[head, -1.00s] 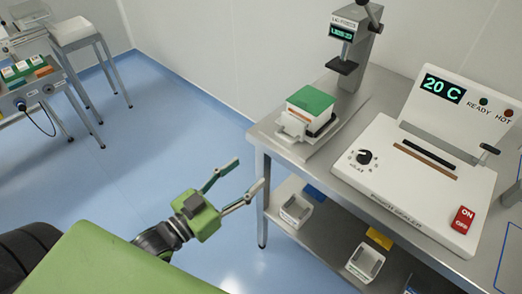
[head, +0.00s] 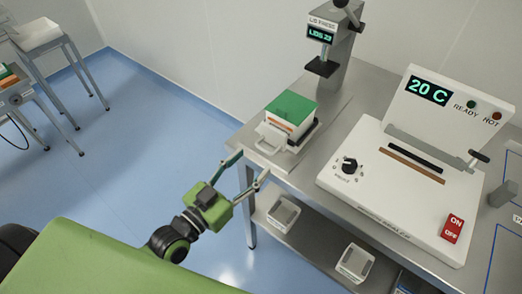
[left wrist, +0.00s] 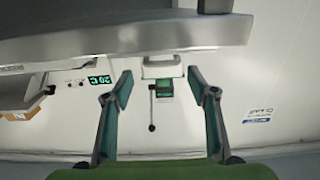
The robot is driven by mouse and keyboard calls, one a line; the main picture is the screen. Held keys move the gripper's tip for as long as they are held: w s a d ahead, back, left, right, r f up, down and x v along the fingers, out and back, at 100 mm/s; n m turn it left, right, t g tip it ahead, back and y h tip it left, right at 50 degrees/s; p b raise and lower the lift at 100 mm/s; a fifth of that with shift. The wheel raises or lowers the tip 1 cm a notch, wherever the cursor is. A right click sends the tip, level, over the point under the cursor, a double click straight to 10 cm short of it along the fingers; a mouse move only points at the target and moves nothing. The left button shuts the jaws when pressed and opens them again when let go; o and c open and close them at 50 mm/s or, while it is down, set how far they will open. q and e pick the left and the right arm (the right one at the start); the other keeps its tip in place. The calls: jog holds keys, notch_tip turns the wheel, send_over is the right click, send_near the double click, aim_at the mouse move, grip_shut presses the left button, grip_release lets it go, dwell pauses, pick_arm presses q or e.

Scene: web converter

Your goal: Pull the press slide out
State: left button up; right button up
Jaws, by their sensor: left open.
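The press (head: 330,50) stands on the metal bench, with a lit display and a black ram. Its slide (head: 305,138) is at the bench's left end and carries a white box with a green top (head: 291,106). A white loop handle (head: 270,139) sits at the slide's front. My left gripper (head: 249,168) is open and empty, just in front of and slightly below the handle, apart from it. In the left wrist view, upside down, the handle (left wrist: 162,71) shows between the open fingers (left wrist: 160,84). My right gripper is not in view.
A white sealer (head: 400,190) reading 20 C stands on the bench (head: 262,168) to the right. White trays (head: 284,214) are on the lower shelf. Another table (head: 45,35) stands at the far left. The blue floor between is clear.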

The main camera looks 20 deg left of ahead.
aim_at(263, 151)
pick_arm(q)
jog(key=x, duration=0.4)
jog(key=shift+w+p, duration=0.25)
jog(key=shift+p, duration=0.05)
jog(key=shift+w+d, duration=0.1)
jog(key=shift+w, duration=0.1)
jog(key=shift+d, duration=0.1)
jog(key=c, duration=1.3)
jog(key=shift+p+v, duration=0.55)
jog(key=shift+v, duration=0.65)
jog(key=shift+f, duration=0.15)
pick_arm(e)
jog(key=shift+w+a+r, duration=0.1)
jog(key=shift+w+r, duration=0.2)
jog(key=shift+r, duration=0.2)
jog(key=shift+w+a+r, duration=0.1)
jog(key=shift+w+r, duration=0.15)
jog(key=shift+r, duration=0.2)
pick_arm(q)
jog(key=o, duration=1.3)
